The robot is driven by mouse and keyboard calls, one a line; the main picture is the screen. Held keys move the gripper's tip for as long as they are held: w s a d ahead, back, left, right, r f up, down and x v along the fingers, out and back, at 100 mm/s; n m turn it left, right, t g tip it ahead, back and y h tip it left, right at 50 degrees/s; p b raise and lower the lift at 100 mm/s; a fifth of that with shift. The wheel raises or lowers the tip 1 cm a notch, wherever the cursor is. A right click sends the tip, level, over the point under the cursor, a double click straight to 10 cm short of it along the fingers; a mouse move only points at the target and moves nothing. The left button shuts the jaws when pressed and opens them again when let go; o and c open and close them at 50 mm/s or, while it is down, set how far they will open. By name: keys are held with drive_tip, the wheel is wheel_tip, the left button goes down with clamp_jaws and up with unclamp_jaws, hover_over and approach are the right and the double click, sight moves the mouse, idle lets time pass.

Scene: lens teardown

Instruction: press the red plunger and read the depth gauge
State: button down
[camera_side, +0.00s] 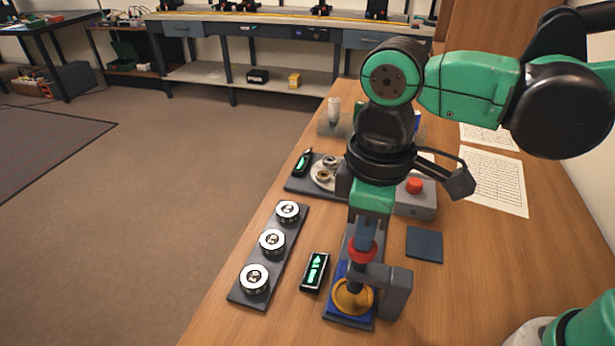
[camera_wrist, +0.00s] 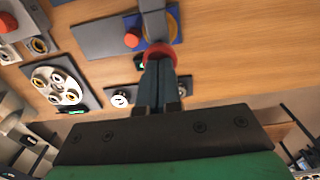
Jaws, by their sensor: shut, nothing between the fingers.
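The red plunger (camera_side: 361,251) stands upright on a small press with a dark grey bracket (camera_side: 391,290), over a gold disc (camera_side: 352,298) on a blue base. My gripper (camera_side: 365,236) is shut and empty, pointing down, with its tips at the top of the plunger. I cannot tell whether they touch it. In the wrist view the shut fingers (camera_wrist: 159,68) overlap the red plunger (camera_wrist: 158,50). A black gauge (camera_side: 315,271) with a green display and an up-arrow mark lies left of the press. Its reading is too small to tell.
A dark strip (camera_side: 263,262) with several lens rings lies at the left table edge. Behind are a second small display (camera_side: 302,163), a tray of rings (camera_side: 323,175) and a grey box with a red button (camera_side: 415,186). A blue pad (camera_side: 424,245) and papers (camera_side: 492,180) lie right.

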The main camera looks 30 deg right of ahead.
drive_tip(key=shift+r, duration=3.25)
drive_tip(key=w+d+f+m+t, duration=0.1)
drive_tip(key=d+f+m+t, duration=0.2)
drive_tip(key=d, duration=0.4)
drive_tip(key=w+d+f+m+t, duration=0.2)
drive_tip(key=d+f+m+t, duration=0.1)
drive_tip(key=d+m, duration=0.3)
drive_tip(key=shift+w+d+t, duration=0.2)
drive_tip(key=shift+d+t, duration=0.4)
drive_tip(key=shift+d, duration=0.55)
drive_tip(key=shift+f, duration=0.1)
